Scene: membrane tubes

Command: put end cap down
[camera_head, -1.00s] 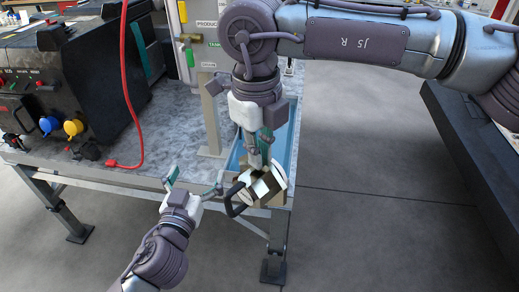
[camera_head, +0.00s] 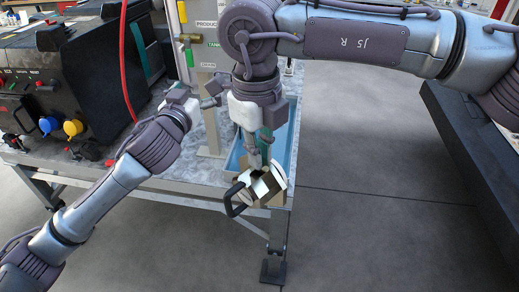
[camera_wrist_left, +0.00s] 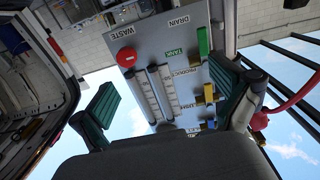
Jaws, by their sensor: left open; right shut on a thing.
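The end cap (camera_head: 266,190), a pale cream piece with a dark loop handle (camera_head: 234,199), hangs tilted at the front right corner of the table in the head view. My right gripper (camera_head: 260,153) points down from above and is shut on it. The fingers hide part of the cap, and I cannot tell whether it touches anything below. My left gripper (camera_head: 192,94) is open and empty over the table, to the left of the right gripper. Its two green-padded fingers stand wide apart in the left wrist view (camera_wrist_left: 172,100), with nothing between them.
A blue-lined tray (camera_head: 233,160) lies on the table (camera_head: 180,165) under my right gripper. A panel (camera_head: 203,45) with labelled valves stands behind, and shows in the left wrist view (camera_wrist_left: 150,45). A black machine (camera_head: 92,75) with a red hose (camera_head: 124,62) is at left.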

